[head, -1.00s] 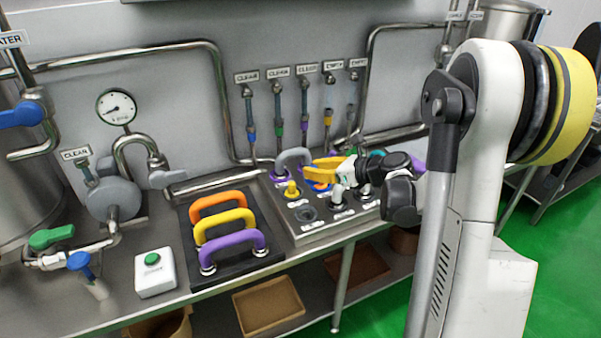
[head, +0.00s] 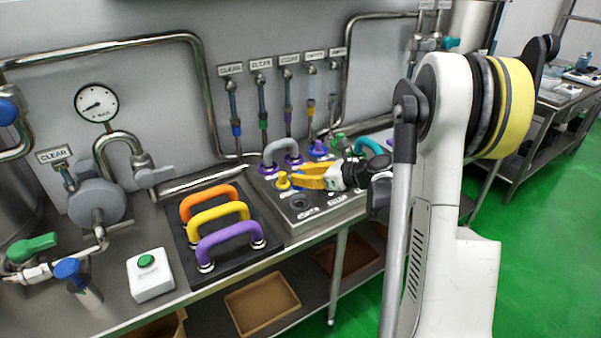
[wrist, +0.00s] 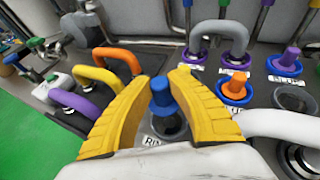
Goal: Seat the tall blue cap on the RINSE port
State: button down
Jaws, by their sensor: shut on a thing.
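The tall blue cap (wrist: 162,92) is upright between the yellow fingers of my gripper (wrist: 160,82), which is shut on it. Directly below it in the wrist view is a dark round port (wrist: 172,127) with a partly hidden label starting "RIN". I cannot tell whether the cap's base touches the port. The held cap is hidden there by the fingers.
A grey looped hose (wrist: 220,30) and an orange cap (wrist: 236,87) stand behind the port. A purple cap (wrist: 287,60) is farther right. Left of the panel a black tray (head: 220,267) holds orange, yellow and purple handles. A white button box (head: 151,277) stands farther left.

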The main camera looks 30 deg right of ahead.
jog(key=shift+f+b, duration=2.2)
jog(key=shift+f, duration=1.15)
jog(key=c, duration=1.3)
grip_release()
jog(key=v, duration=1.2)
jog(key=shift+a, duration=0.15)
